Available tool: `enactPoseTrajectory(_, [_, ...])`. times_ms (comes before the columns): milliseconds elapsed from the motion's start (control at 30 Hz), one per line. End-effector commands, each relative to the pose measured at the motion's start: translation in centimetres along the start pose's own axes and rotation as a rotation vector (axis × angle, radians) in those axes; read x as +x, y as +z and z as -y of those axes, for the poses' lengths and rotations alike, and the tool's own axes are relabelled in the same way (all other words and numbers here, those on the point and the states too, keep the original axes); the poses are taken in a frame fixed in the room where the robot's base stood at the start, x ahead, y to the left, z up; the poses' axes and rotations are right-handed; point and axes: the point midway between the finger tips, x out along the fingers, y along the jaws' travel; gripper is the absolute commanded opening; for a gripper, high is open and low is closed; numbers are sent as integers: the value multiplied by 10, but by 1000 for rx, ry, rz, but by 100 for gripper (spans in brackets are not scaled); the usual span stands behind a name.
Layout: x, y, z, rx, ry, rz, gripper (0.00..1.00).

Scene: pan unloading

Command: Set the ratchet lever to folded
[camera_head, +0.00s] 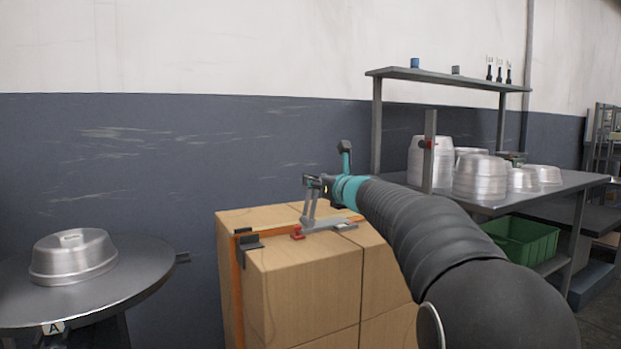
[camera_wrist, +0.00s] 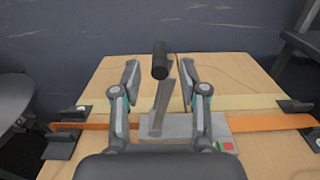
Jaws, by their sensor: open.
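The ratchet lever (camera_wrist: 163,104) is a grey bar with a black grip (camera_wrist: 160,60) at its end. It stands raised from the grey ratchet body (camera_wrist: 182,126) on top of the cartons. In the head view the lever (camera_head: 309,208) rises steeply above the ratchet, with a red part at its base. My gripper (camera_wrist: 159,72) is open, with one finger on each side of the lever and visible gaps between. In the head view my gripper (camera_head: 314,183) is at the lever's upper end and partly hides it.
An orange strap (camera_wrist: 268,123) runs over the carton stack (camera_head: 300,275), with dark edge protectors (camera_head: 249,241) at the edges. A round table (camera_head: 130,290) with a pan (camera_head: 73,256) stands left. A metal bench (camera_head: 540,188) with stacked pans (camera_head: 480,177) stands right, above a green crate (camera_head: 525,239).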

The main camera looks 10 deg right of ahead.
Motion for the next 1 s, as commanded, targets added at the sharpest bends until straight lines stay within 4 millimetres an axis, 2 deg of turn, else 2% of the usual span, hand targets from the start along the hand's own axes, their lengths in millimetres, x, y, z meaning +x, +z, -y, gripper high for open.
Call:
enactPoseTrajectory(100, [19,0,0,-1,1,0,43])
enactPoseTrajectory(300, [36,1,0,-1,1,1,43])
enactPoseTrajectory(667, [40,0,0,-1,0,0,43])
enactPoseTrajectory(700, [40,0,0,-1,0,0,38])
enactPoseTrajectory(867, [40,0,0,-1,1,0,0])
enactPoseTrajectory(1000, [41,0,-2,-1,4,0,0])
